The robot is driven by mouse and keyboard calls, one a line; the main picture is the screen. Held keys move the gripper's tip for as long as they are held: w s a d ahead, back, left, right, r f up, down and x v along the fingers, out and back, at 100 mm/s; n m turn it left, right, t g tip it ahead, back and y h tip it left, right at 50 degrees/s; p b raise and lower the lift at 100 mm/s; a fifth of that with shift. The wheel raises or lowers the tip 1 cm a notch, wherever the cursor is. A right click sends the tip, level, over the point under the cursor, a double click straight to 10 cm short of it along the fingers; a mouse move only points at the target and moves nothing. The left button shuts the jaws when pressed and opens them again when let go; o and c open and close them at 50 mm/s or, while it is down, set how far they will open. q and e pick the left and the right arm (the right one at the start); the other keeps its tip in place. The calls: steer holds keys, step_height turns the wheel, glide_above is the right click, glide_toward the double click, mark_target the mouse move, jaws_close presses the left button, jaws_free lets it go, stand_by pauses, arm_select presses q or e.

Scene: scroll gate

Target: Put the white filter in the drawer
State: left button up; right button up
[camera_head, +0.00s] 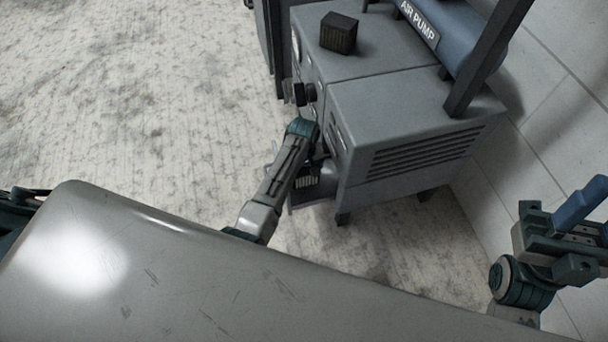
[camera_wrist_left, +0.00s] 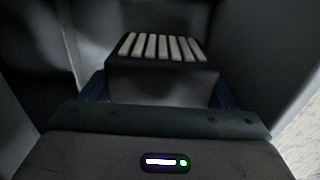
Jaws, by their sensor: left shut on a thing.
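The white filter (camera_wrist_left: 163,48) is a dark block with a row of white ribs on top. In the left wrist view it sits between the blue fingers of my left gripper (camera_wrist_left: 160,88), which is shut on it. Grey walls of the drawer surround it there. In the head view my left gripper (camera_head: 315,158) reaches down at the open drawer (camera_head: 312,196) low on the grey cabinet; its fingertips are mostly hidden. The ribbed filter shows there too (camera_head: 307,176). Whether it rests on the drawer floor I cannot tell. My right gripper (camera_head: 580,212) is at the right edge, away from the cabinet.
The grey cabinet (camera_head: 405,105) has side vents and a dark knob (camera_head: 300,93) on its front. A dark ribbed block (camera_head: 339,32) sits on top, near a blue air pump (camera_head: 440,30) and a dark post (camera_head: 487,58). Floor to the left is clear.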

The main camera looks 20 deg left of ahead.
arm_select(q)
step_height(320, 180, down, 3)
steer(key=shift+f+b, duration=0.15)
steer(key=shift+b, duration=0.4)
steer(key=o, duration=0.8)
steer(key=shift+c, duration=0.2)
